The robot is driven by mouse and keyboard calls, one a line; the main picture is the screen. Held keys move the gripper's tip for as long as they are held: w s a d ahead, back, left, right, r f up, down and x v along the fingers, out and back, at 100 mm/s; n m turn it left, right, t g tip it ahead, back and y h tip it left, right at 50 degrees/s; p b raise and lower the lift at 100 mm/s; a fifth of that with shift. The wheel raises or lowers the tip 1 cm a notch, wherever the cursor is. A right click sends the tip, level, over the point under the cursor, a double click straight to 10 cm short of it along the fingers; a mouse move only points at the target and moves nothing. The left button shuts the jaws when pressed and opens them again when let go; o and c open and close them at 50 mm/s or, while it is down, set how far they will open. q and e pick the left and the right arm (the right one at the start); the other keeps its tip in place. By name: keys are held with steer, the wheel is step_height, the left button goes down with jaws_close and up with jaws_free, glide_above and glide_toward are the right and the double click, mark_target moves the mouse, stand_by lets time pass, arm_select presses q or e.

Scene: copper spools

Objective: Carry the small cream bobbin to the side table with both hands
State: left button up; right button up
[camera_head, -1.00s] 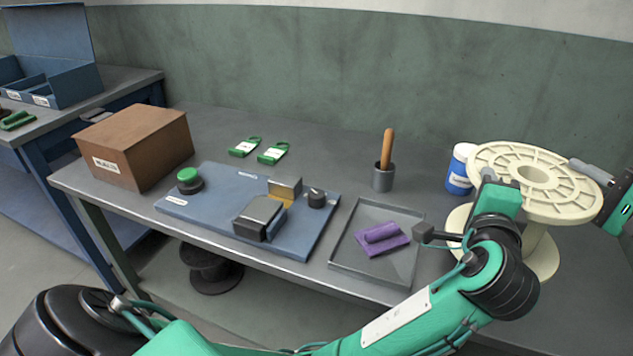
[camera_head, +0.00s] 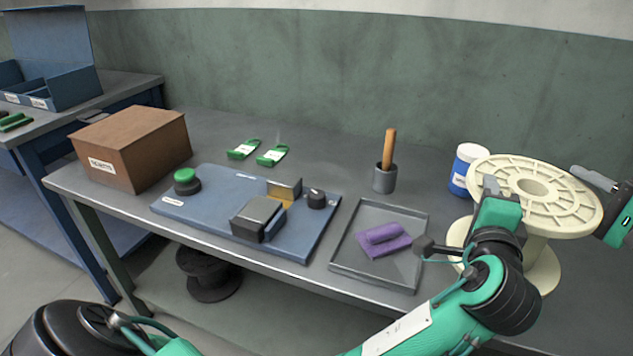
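The cream bobbin (camera_head: 560,208) stands upright at the right, with a wide slotted top flange and a smaller-looking lower flange. My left gripper (camera_head: 491,186) is at the near left rim of the top flange and appears shut on it; my own arm hides part of the bobbin. My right gripper (camera_head: 592,180) comes in from the right edge and appears shut on the right rim; its fingertips are partly out of clear sight. Whether the lower flange touches the bench cannot be told. The side table (camera_head: 120,84) at the far left is only partly in view.
The workbench (camera_head: 330,135) holds a brown box (camera_head: 130,150), a blue fixture board (camera_head: 215,190), two green tags (camera_head: 258,153), a grey cup with a wooden handle (camera_head: 385,175), a tray (camera_head: 350,262) with a purple float (camera_head: 383,240), and a white-blue bottle (camera_head: 465,170). A black spool (camera_head: 208,275) is below.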

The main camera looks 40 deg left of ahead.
arm_select(q)
steer(key=o, duration=0.8)
arm_select(e)
steer(key=o, duration=0.8)
arm_select(q)
steer(key=s+a, duration=0.4)
steer(key=s, duration=0.1)
steer(key=shift+s+a, duration=0.15)
steer(key=shift+a, duration=0.1)
arm_select(e)
steer(key=w+d, duration=0.4)
steer(key=d, duration=0.1)
steer(key=shift+w+d, duration=0.2)
steer(key=shift+w, duration=0.05)
